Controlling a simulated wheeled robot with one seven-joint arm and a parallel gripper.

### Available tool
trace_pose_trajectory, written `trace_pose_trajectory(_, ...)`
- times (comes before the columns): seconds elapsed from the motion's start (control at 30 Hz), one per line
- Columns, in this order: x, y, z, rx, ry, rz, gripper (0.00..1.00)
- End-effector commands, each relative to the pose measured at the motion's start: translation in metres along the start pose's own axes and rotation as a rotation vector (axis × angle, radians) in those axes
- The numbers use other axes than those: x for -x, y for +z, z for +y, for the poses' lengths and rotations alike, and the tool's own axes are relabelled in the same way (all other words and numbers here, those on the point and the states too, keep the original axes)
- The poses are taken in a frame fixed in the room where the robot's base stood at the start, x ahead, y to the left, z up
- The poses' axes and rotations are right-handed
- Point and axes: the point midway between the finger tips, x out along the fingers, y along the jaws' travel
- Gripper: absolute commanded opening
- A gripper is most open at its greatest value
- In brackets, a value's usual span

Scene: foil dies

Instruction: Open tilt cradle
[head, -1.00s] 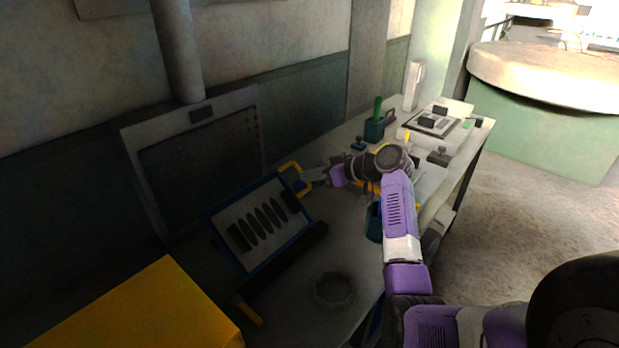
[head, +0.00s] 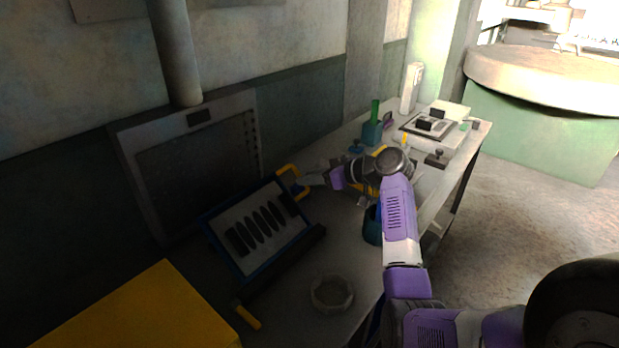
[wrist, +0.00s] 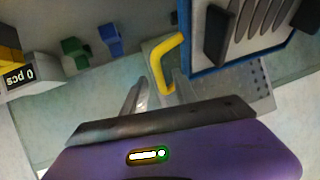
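The tilt cradle (head: 208,224) is a blue-framed tilted panel with a pale face and several dark dies, left of my arm in the head view. Its blue frame also shows at the upper right of the wrist view (wrist: 196,88). A yellow bar handle (head: 288,168) sticks out from its far right side. My gripper (head: 304,184) is at this handle. In the wrist view, the fingers of my gripper (wrist: 158,92) are apart, with the lower end of the yellow handle (wrist: 178,50) between or just beyond them. Contact cannot be told.
A yellow box (head: 130,310) stands at the near left. A round grey dish (head: 332,293) lies in front of the cradle. A green-handled tool (head: 374,125) and other items stand farther along the bench. A wall panel (head: 190,165) rises behind the cradle.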

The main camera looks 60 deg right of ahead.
Motion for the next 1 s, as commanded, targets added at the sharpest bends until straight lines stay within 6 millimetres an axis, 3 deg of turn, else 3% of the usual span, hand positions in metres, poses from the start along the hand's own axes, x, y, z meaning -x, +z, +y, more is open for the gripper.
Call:
trace_pose_trajectory(0.4, 0.062, 0.001, 0.001, 0.001, 0.004, 0.002, 0.34)
trace_pose_trajectory(0.6, 0.074, 0.000, 0.000, 0.000, 0.001, 0.002, 0.34)
trace_pose_trajectory(0.83, 0.074, 0.000, 0.000, 0.000, 0.001, 0.001, 0.34)
trace_pose_trajectory(1.0, 0.075, -0.005, -0.003, -0.007, 0.007, 0.000, 0.01)
